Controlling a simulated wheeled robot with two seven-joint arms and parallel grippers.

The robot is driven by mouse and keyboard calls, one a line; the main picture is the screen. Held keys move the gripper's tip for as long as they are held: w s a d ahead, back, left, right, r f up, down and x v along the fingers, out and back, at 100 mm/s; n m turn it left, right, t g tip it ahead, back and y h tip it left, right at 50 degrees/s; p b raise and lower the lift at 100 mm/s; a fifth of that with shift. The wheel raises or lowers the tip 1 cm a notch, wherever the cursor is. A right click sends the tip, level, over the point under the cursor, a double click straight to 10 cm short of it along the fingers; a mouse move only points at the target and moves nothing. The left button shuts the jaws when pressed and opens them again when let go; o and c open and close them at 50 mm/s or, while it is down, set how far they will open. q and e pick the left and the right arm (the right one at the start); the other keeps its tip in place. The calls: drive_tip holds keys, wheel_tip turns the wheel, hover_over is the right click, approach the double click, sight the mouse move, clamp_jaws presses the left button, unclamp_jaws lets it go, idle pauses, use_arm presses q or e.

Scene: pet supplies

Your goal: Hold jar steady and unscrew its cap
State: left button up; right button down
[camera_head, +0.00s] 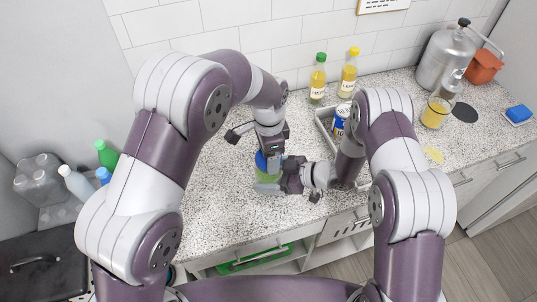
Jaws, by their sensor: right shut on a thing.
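The jar (264,177) stands on the speckled counter near its front edge, in the middle of the view. It looks greenish, with a blue cap (260,160) on top. My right gripper (270,185) reaches in from the right and is shut on the jar's lower body. My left gripper (268,155) points down from above at the cap, and its fingers overlap the cap in the view. Whether the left fingers are closed on it cannot be told. The grippers and wrists hide much of the jar and cap.
A grey tray (324,117) with a blue-and-white can (341,118) lies right of the jar. Two yellow bottles (318,80) (349,74) stand behind. A metal canister (446,58) and yellow-filled glass jar (436,112) stand farther right. The counter (220,190) left of the jar is clear.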

use_arm(q)
drive_tip(key=shift+r, duration=0.25)
wheel_tip(320, 180, up, 3)
drive_tip(key=shift+r, duration=0.55)
use_arm(e)
unclamp_jaws()
